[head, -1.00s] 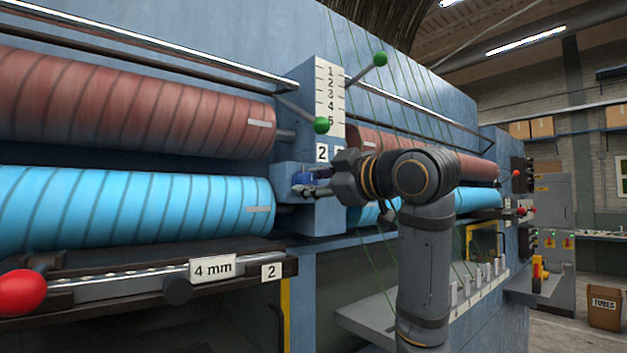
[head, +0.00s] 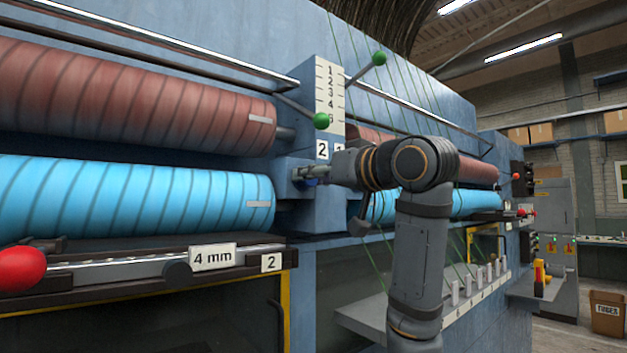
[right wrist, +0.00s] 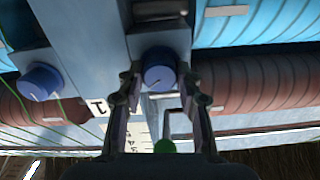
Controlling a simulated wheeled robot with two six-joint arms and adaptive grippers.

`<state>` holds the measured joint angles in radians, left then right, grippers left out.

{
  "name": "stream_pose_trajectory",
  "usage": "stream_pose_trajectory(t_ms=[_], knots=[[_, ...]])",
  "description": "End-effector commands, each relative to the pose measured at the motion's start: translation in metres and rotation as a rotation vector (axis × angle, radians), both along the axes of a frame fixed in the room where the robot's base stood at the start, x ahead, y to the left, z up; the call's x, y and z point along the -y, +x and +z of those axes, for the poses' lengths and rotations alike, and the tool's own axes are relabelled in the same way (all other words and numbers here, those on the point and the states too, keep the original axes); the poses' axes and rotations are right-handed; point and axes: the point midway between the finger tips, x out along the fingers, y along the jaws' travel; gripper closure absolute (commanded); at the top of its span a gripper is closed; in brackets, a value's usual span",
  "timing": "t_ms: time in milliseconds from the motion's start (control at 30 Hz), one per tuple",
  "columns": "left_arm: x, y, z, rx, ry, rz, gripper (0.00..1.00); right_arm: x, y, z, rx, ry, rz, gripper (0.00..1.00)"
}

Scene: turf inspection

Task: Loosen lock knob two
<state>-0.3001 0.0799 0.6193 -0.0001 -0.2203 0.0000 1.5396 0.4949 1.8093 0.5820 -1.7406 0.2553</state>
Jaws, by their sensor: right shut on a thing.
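Lock knob two is a blue round knob (right wrist: 158,72) with a pale pointer line, on the blue machine post (head: 316,212) below the "2" plate (head: 322,149). In the head view my right gripper (head: 302,174) reaches it from the right and hides most of it. In the right wrist view the two fingers (right wrist: 159,82) stand on either side of the knob, shut on it. My left gripper is in neither view.
Red-brown rollers (head: 130,92) and light blue rollers (head: 130,203) flank the post. Green ball levers (head: 321,121) project just above my gripper. A numbered scale (head: 330,90) is above the plates. A rail with a red ball (head: 22,270) is at the lower left.

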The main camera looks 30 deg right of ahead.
Motion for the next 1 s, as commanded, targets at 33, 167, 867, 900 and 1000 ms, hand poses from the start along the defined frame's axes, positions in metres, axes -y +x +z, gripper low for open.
stream_pose_trajectory(t_ms=[33,167,867,900,1000], knots=[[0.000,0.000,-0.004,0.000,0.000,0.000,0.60,0.000,-0.001,0.000,0.003,0.042,0.001,0.96],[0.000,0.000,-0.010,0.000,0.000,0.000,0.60,0.000,-0.001,0.000,-0.007,0.165,0.000,0.96],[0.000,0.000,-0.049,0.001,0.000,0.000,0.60,0.000,-0.001,-0.001,-0.059,0.828,0.002,0.96],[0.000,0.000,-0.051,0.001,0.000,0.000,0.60,-0.001,-0.001,-0.001,-0.062,0.866,0.002,0.96],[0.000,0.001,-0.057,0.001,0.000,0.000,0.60,0.000,-0.001,-0.001,-0.069,0.961,0.002,0.96]])
